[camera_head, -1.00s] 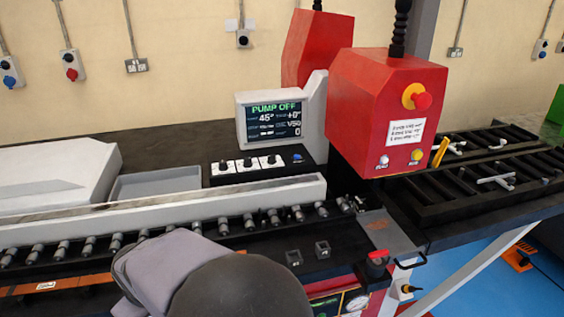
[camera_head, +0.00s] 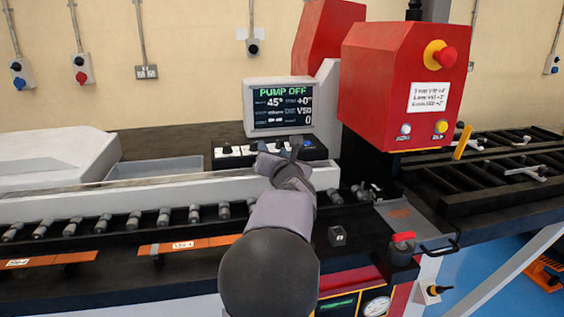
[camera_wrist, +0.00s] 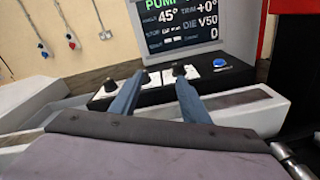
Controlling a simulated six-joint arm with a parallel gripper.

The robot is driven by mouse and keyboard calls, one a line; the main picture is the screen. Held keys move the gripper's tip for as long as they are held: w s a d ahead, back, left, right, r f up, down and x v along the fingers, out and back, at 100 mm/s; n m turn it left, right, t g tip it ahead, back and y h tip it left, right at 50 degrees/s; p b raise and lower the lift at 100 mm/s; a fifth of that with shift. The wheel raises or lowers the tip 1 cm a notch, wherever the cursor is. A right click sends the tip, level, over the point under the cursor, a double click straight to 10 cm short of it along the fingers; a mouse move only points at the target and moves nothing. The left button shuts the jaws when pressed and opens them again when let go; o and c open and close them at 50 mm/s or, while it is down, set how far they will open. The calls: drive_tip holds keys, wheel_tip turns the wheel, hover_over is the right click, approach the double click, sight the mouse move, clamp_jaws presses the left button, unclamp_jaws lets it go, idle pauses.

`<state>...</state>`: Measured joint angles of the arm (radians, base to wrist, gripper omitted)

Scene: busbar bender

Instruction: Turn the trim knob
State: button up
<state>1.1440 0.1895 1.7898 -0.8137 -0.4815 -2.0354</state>
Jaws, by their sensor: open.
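The black control box (camera_head: 320,153) stands below the screen, with small dark knobs on white plates. The left knob (camera_head: 227,149) shows in the head view; my gripper (camera_head: 284,158) hides part of the row. In the wrist view my gripper (camera_wrist: 158,82) is open and empty, its two blue-grey fingers pointing at the box. A knob (camera_wrist: 178,71) shows just beyond the right fingertip, and another knob (camera_wrist: 111,85) lies left of the left finger. Knob labels are too small to read. The screen (camera_wrist: 178,22) reads 45°, TRIM +0°, DIE V50 and 0.
A blue button (camera_wrist: 220,62) sits at the box's right end. The white rail (camera_head: 130,192) and rollers run in front. The red press head (camera_head: 400,85) stands to the right. A grey tray (camera_head: 160,170) lies left of the box.

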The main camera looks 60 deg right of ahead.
sight(281, 144)
drive_tip(key=s+d+n, duration=0.1)
drive_tip(key=s+f+n+b, duration=0.1)
drive_tip(key=n, duration=0.1)
drive_tip(key=s+d+n, duration=0.1)
drive_tip(key=shift+d+f+t+b, duration=0.2)
drive_tip(key=shift+d+t+b, duration=0.1)
drive_tip(key=shift+d+t, duration=0.1)
drive_tip(key=shift+p+x, duration=1.4)
drive_tip(key=shift+x, duration=2.2)
drive_tip(key=shift+c, duration=0.7)
drive_tip(key=shift+f, duration=0.1)
drive_tip(key=c, duration=0.9)
